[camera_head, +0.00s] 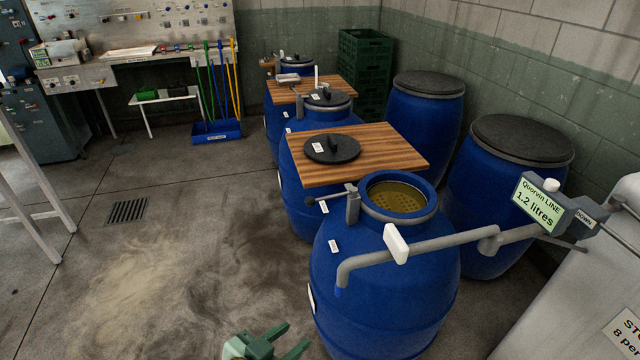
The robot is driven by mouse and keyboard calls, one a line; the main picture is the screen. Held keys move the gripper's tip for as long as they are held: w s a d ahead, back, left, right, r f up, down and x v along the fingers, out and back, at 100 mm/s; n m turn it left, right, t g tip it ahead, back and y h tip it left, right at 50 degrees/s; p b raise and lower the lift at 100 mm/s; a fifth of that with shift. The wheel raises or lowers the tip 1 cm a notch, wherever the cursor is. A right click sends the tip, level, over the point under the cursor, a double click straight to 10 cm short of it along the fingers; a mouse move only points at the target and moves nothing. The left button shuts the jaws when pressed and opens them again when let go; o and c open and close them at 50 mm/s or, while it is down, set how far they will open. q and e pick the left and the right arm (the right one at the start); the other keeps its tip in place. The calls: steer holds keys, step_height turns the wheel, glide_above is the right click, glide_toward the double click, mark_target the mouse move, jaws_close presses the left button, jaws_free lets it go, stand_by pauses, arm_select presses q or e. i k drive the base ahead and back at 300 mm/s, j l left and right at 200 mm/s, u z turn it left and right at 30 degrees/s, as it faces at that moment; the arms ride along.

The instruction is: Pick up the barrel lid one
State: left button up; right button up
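A round black barrel lid (345,152) with a raised handle and a small white label lies flat on a wooden board (395,150) in the middle of the head view. Another black lid (338,101) with a handle sits on a blue barrel behind it. The label text is too small to read, so I cannot tell which is lid one. My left gripper (294,339) is at the bottom edge, its two green fingers apart and empty. It is well in front of the lids, beside the open front barrel. My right gripper is not in view.
The open blue barrel (385,290) holds yellowish contents. A grey pipe (435,244) crosses in front of it, with a sign reading 1.2 litres (538,202). Two dark-topped barrels stand at right. Open floor (180,250) lies at left, with a drain grate (127,211).

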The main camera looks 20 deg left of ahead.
mark_target(331, 148)
steer(key=j+z, duration=0.2)
steer(key=j, duration=0.6)
steer(key=j+z, duration=0.25)
steer(key=j, duration=0.5)
steer(key=i+j+z, duration=0.1)
steer(key=j, duration=0.25)
steer(key=i+j, duration=0.2)
steer(key=i+j+z, duration=0.15)
steer(key=j, duration=0.3)
steer(key=i+j+z, duration=0.1)
steer(key=j, duration=0.25)
steer(key=i+j, duration=0.1)
steer(key=j, duration=0.25)
steer(key=i+j+z, duration=0.45)
steer(key=i+j, duration=0.5)
steer(key=i, duration=0.3)
